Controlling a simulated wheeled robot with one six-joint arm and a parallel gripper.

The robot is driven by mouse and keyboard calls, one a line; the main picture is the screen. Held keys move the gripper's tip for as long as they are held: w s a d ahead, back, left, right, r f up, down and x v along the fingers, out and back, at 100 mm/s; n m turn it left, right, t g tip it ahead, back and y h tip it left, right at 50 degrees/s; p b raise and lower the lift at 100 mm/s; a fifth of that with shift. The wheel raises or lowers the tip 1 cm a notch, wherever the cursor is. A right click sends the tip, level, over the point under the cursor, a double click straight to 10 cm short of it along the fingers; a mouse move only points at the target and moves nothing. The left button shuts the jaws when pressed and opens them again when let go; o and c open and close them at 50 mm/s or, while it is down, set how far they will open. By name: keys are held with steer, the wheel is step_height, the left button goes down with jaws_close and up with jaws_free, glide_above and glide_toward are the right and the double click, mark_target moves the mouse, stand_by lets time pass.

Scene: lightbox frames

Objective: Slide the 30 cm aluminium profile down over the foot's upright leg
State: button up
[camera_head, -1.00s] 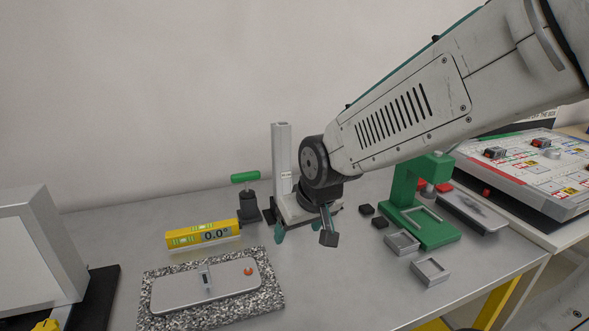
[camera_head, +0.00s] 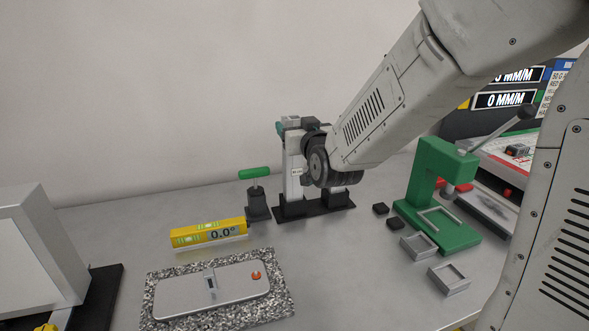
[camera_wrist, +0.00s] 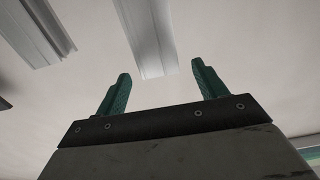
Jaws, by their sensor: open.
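The pale aluminium profile (camera_head: 293,178) stands upright at the middle back of the table in the head view, with a small label on its side. Its lower end meets a black base (camera_head: 292,210); the foot's upright leg is not clearly visible, partly hidden by my arm. My gripper (camera_head: 289,124) is at the height of the profile's top; whether it touches the profile is unclear. In the wrist view my gripper (camera_wrist: 160,88) has its teal fingers wide apart with nothing between them. Pale long bars beyond them cannot be identified for sure.
A grey plate (camera_head: 235,293) lies on a speckled slab (camera_head: 275,314) in front. Black blocks (camera_head: 381,208), small trays (camera_head: 418,247) and a green press (camera_head: 445,233) are at right.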

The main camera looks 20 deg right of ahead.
mark_target(295, 122)
steer(key=w, duration=0.4)
steer(key=shift+w, duration=0.4)
steer(key=c, duration=1.5)
jaws_close()
steer(key=shift+r, duration=0.1)
